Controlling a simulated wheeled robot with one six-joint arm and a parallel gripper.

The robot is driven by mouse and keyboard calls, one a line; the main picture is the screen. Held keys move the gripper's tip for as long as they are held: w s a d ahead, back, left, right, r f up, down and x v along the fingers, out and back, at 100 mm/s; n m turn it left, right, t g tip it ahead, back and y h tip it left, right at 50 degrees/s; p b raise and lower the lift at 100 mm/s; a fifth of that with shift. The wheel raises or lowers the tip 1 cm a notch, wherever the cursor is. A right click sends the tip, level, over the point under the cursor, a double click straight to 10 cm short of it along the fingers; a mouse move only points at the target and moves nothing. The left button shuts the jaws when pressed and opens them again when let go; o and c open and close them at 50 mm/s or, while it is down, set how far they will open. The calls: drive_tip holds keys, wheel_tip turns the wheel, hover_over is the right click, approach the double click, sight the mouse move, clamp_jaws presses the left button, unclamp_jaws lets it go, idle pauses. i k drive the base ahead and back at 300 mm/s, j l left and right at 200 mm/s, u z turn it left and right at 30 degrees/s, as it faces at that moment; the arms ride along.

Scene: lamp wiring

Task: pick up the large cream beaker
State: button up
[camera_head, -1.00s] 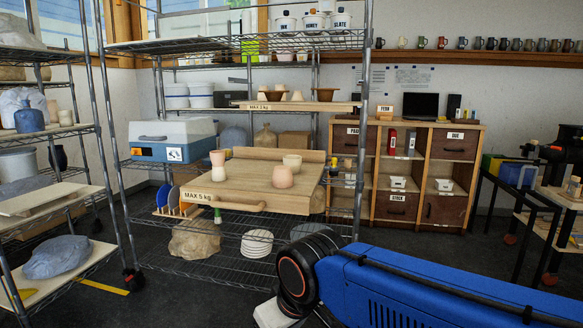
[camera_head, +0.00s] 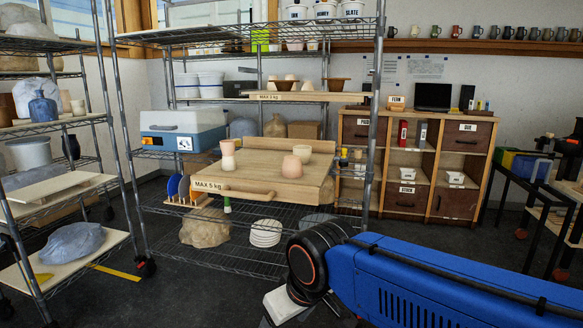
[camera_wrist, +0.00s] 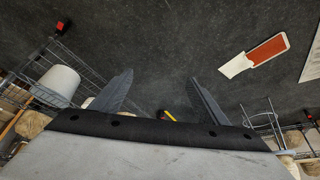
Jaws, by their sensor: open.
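A pale cream beaker (camera_head: 304,150) stands on the wooden board marked MAX 5 kg (camera_head: 262,182) in the head view, partly behind a pinkish beaker (camera_head: 291,167). Two more light pieces (camera_head: 228,155) show one above the other at the board's left; I cannot tell if they are stacked or one stands behind the other. Which one is the large cream beaker is not certain.
A blue-white case (camera_head: 182,131) sits at left. The wrist view shows a white tub (camera_wrist: 60,80) and a red-white object (camera_wrist: 255,54) over dark floor.

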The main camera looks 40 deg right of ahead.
sight(304, 152)
drive_tip(key=j+z, duration=0.1)
drive_tip(key=z, duration=0.35)
drive_tip(key=i+j+z, duration=0.1)
drive_tip(key=z, duration=0.4)
